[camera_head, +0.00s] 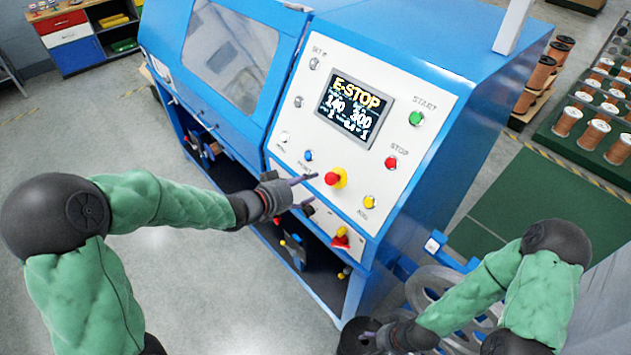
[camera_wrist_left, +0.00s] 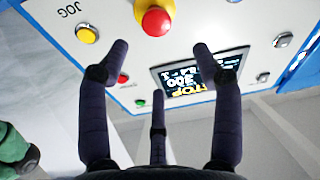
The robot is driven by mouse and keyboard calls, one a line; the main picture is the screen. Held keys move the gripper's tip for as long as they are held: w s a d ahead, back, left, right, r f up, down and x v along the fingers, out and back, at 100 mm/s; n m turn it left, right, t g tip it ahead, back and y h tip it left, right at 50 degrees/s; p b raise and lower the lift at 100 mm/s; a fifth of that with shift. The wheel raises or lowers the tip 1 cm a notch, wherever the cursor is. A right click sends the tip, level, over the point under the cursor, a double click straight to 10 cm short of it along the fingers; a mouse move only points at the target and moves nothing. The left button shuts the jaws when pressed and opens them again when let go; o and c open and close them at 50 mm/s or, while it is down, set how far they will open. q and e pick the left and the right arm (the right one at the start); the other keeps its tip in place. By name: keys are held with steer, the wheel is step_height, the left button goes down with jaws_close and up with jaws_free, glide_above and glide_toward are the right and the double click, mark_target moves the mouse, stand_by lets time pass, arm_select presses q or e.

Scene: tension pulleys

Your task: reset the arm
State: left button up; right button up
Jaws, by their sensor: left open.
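My left gripper (camera_head: 311,190) is open and empty in front of the blue machine's sloped white control panel (camera_head: 425,90), just left of the red emergency-stop button (camera_head: 331,179) on its yellow base. In the left wrist view the spread fingers of my left gripper (camera_wrist_left: 160,60) point toward the panel. The red button (camera_wrist_left: 156,21) shows beyond the fingertips, apart from them. The screen (camera_head: 354,108) reads E-STOP. My right gripper (camera_head: 368,338) is low at the bottom edge, partly against dark parts; its finger opening is unclear.
The panel also bears a green START button (camera_head: 416,118), a red STOP button (camera_head: 391,162) and a yellow JOG button (camera_head: 369,202). A lower red-and-yellow knob (camera_head: 341,237) sits beneath. Copper spools (camera_head: 540,73) stand at the right. Grey floor is clear at left.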

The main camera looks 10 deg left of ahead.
arm_select(q)
steer(key=shift+v, duration=0.8)
steer(key=shift+f, duration=0.1)
steer(key=s+d+f+n+g+y+b, duration=0.1)
steer(key=s+f+g+b, duration=0.1)
steer(key=f, duration=0.7)
steer(key=s+d+f+n+g+b, duration=0.1)
steer(key=s+d+f+n+b, duration=0.1)
steer(key=f, duration=0.7)
steer(key=s+d+f+n+g+y+b, duration=0.1)
steer(key=s+f+g+b, duration=0.15)
steer(key=f, duration=0.65)
steer(key=s+d+f+n+g+b, duration=0.1)
steer(key=s+d+f+g+b, duration=0.1)
steer(key=s+f, duration=0.6)
steer(key=s+d+f+n+g+y+b, duration=0.1)
steer(key=s+d+f+g+b, duration=0.1)
steer(key=s+f, duration=0.7)
step_height(320, 180, down, 3)
steer(key=shift+s+d+r+g+b, duration=0.15)
steer(key=shift+d+g+b, duration=0.15)
steer(key=shift+g+b, duration=0.55)
